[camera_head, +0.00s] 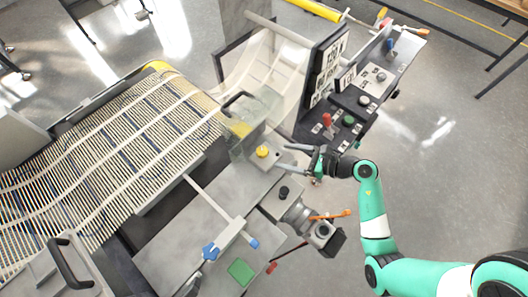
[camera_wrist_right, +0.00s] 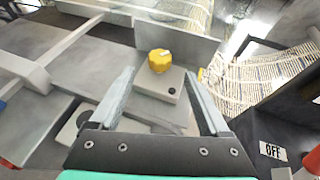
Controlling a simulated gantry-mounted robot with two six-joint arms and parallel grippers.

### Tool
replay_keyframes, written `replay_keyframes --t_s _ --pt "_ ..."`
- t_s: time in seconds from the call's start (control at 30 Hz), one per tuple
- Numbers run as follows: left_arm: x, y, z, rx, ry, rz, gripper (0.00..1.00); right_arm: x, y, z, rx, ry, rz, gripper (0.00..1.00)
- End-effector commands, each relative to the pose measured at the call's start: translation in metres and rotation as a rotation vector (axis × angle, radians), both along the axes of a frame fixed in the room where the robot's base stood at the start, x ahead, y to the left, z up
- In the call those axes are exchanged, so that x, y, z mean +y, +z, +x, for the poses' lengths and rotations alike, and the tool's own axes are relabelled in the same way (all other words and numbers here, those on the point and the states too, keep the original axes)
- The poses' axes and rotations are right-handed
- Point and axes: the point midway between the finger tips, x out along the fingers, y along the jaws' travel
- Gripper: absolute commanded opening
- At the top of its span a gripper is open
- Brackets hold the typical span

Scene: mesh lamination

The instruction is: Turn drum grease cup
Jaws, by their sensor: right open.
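The drum grease cup appears to be the yellow knob (camera_head: 262,152) on a small grey block beside the clear guard. In the right wrist view the yellow cup (camera_wrist_right: 159,60) stands upright on its light grey block (camera_wrist_right: 163,88), with a small pale mark on its top. My right gripper (camera_head: 282,157) reaches in from the right, just short of the cup. In its wrist view the two fingers (camera_wrist_right: 160,76) are spread apart with nothing between them, and the cup shows beyond the gap between the tips. My left gripper is not in view.
A control panel (camera_head: 350,115) with red and green controls stands behind the right gripper. A clear guard (camera_head: 245,125) and slatted mesh belt (camera_head: 110,150) lie left of the cup. A black knob (camera_head: 284,191) and an orange-handled fitting (camera_head: 330,215) sit nearer. Open floor lies right.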

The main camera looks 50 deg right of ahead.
Motion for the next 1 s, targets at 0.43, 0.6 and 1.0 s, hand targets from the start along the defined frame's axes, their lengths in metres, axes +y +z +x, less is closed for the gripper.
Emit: replay_keyframes --t_s 0.43,0.6,1.0 --pt "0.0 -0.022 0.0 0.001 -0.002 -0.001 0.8 0.022 -0.03 0.068 -0.002 0.0 0.0 0.8" --pt "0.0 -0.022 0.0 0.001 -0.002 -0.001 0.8 0.023 -0.03 0.07 -0.002 0.0 0.001 0.8" --pt "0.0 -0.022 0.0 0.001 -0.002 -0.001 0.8 0.022 -0.03 0.07 -0.002 -0.001 0.001 0.26"
